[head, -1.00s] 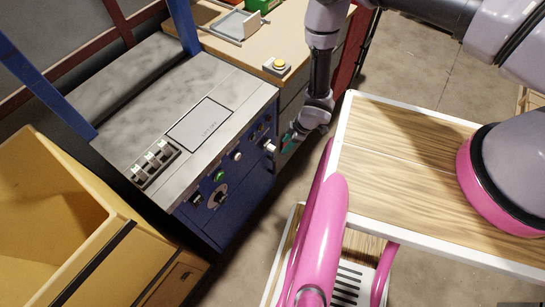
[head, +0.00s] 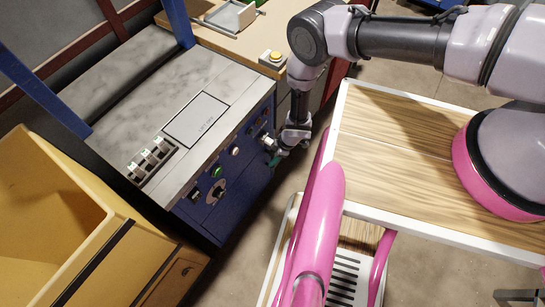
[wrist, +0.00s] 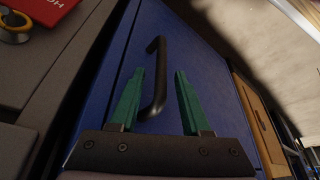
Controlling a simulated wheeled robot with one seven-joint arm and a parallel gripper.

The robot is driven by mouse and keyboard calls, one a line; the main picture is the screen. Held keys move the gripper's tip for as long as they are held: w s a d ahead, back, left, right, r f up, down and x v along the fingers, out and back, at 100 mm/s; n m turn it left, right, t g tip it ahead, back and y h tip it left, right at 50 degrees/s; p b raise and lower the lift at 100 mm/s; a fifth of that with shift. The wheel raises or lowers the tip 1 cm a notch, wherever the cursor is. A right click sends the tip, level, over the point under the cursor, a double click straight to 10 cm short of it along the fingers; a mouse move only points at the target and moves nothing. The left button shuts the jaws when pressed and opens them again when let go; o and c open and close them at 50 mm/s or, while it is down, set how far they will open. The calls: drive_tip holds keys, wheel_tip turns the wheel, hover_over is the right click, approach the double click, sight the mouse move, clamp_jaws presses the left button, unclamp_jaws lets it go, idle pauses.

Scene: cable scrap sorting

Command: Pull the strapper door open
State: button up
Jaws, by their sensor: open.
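The strapper is the blue cabinet with a grey marbled top (head: 150,75). Its blue door (wrist: 195,60) fills the middle of the wrist view and carries a dark bar handle (wrist: 157,75). My gripper (wrist: 160,78) has green fingers, open, with the handle showing between them, closer to the left finger. I cannot tell whether a finger touches it. In the head view my gripper (head: 274,157) is at the cabinet's front face, and the handle is hidden there. The door looks shut.
A yellow bin (head: 60,210) stands at the left. The wood-topped cart (head: 400,150) with pink rails is close on the right. A narrow strip of floor (head: 250,220) is free before the cabinet.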

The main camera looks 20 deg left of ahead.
clamp_jaws()
drive_tip(key=shift+a, duration=0.1)
idle(1.3)
